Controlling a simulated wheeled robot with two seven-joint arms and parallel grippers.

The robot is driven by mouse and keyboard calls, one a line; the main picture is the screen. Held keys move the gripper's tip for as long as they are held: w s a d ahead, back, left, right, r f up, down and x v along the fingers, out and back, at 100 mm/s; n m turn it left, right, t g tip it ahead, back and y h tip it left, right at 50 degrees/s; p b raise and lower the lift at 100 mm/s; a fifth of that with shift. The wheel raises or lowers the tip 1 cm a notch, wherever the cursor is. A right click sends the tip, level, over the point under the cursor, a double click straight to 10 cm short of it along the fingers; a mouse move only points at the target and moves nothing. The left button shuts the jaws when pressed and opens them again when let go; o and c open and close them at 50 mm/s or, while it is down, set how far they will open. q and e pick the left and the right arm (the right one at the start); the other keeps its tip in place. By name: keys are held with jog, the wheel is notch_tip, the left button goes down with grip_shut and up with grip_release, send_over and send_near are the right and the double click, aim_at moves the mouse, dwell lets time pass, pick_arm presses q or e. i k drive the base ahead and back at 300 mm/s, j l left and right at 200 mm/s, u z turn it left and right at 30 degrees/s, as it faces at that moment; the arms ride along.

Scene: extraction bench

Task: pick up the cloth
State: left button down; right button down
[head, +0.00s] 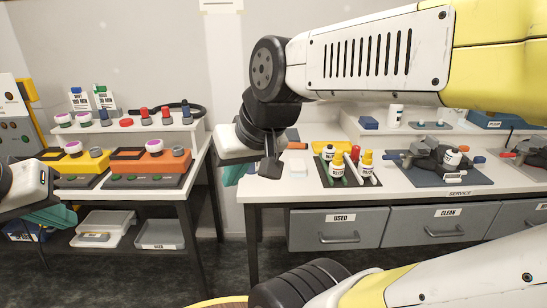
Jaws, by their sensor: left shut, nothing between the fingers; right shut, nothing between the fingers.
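I cannot tell which teal piece is the task's cloth.
The right bench (265,190) bears a dark tray of bottles (347,179) and a blue mat (425,175) with a dark device. Drawers (337,228) sit below. An orange unit (150,160) stands on the left bench. A floor gap separates the benches.

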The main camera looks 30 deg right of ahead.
aim_at(296, 166)
jog(key=z, duration=1.8)
